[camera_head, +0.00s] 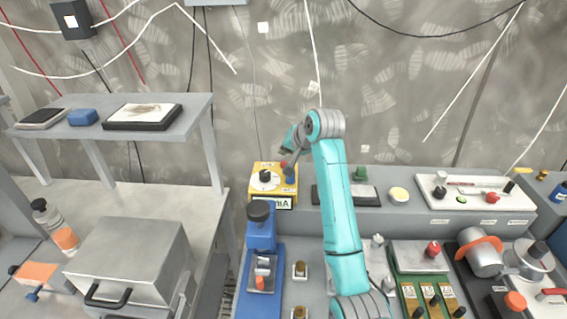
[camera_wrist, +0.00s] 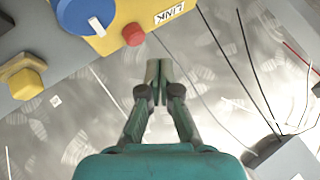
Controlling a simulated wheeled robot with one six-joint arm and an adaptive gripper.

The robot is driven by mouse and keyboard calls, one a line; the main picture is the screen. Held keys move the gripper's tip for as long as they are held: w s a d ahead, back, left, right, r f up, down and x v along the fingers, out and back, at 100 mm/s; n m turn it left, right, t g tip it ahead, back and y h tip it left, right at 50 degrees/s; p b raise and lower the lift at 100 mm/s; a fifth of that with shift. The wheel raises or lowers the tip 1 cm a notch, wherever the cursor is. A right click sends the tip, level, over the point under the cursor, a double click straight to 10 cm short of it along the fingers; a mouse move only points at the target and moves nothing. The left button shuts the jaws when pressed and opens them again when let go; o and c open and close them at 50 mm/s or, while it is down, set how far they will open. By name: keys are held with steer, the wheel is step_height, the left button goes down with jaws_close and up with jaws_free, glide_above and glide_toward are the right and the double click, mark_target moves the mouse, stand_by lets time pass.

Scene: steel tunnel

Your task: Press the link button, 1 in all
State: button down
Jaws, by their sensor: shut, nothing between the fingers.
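In the wrist view, a yellow box (camera_wrist: 112,36) at the top carries a red round button (camera_wrist: 133,34) beside a white label (camera_wrist: 172,12) reading LINK. A blue knob with a white pointer (camera_wrist: 85,14) sits on the same box. My gripper (camera_wrist: 158,65) is shut and empty. Its fingertips show just below and right of the red button in the picture; I cannot tell the depth gap. In the head view, a yellow box (camera_head: 262,172) with a dial stands on the back ledge, and my gripper (camera_head: 291,160) is over its right part, hiding some of it.
A blue device (camera_head: 261,232) stands in front of the yellow box. A dark tray (camera_head: 330,194), a pale yellow button (camera_head: 398,195) and a white panel (camera_head: 462,190) line the ledge to the right. A metal case (camera_head: 130,258) stands at left. The grey wall is behind.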

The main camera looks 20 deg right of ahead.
mark_target(285, 163)
steer(key=shift+f, duration=0.6)
steer(key=shift+f, duration=0.15)
stand_by(1.0)
steer(key=shift+f, duration=0.25)
steer(key=shift+f, duration=0.5)
stand_by(0.8)
steer(key=shift+r, duration=0.9)
steer(key=shift+r, duration=2.5)
